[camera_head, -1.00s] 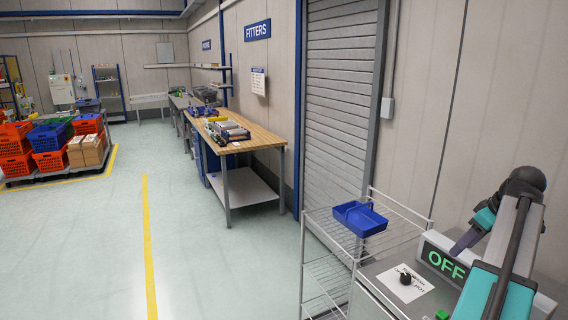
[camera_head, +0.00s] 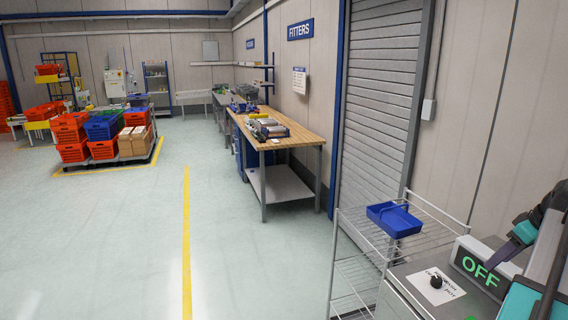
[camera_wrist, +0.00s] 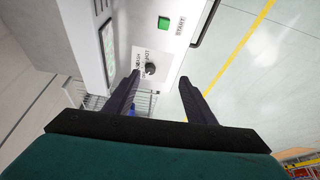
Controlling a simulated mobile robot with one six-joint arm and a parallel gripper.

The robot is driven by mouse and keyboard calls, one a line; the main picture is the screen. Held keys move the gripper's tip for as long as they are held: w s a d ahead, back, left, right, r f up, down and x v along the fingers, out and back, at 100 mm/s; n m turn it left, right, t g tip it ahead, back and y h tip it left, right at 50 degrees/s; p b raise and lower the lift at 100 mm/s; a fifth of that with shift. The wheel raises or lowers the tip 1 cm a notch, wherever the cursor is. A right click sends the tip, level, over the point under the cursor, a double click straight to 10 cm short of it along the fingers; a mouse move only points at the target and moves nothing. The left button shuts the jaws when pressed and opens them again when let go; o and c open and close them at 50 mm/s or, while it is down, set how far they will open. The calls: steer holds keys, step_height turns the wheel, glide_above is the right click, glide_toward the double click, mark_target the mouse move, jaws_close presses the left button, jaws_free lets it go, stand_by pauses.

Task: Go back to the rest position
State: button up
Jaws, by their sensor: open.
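My gripper (camera_wrist: 160,88) is open and empty in the wrist view, its two dark fingers apart. In that view it is over a machine panel with a black knob (camera_wrist: 150,68) and a green START button (camera_wrist: 164,23). In the head view part of my arm shows at the right edge, in front of the lit OFF sign (camera_head: 481,270). The panel's black knob (camera_head: 436,282) also shows there.
A white wire rack (camera_head: 350,262) with a blue tray (camera_head: 394,220) stands left of the machine. A wooden workbench (camera_head: 300,136) lines the wall. Orange and blue totes (camera_head: 72,128) stand on a pallet at the far left. The floor between is clear.

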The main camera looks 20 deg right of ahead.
steer(key=w+a+f+n+g+y+b, duration=0.1)
steer(key=w+a+f+n+y, duration=0.1)
steer(key=w+a+f, duration=0.7)
steer(key=w+a+f+n+g+y+b, duration=0.1)
steer(key=w+a+f+b, duration=0.1)
steer(key=w+a+f, duration=0.7)
steer(key=a+f+n+g+y+b, duration=0.2)
steer(key=a+f+g, duration=0.2)
steer(key=a+f, duration=1.6)
steer(key=s+a+f+g+h+b, duration=0.1)
steer(key=s+a+f, duration=0.3)
steer(key=a+f, duration=0.25)
steer(key=s+a+f+n+g+b, duration=0.1)
steer(key=s+a+f+g, duration=0.15)
steer(key=a+f, duration=0.35)
steer(key=s+a+f+h+b, duration=0.1)
steer(key=s+a+f, duration=0.3)
steer(key=f, duration=0.4)
steer(key=s+a+f+m+h, duration=0.1)
steer(key=s+a+f+m, duration=0.1)
steer(key=s+f, duration=0.4)
steer(key=s+a+f+m+h+b, duration=0.1)
steer(key=s+f+m, duration=0.3)
steer(key=s, duration=0.6)
steer(key=shift+s+a+f+m+g+h+b, duration=0.15)
steer(key=shift+a+f+m+g+h+b, duration=0.2)
steer(key=shift+a+f+h, duration=0.45)
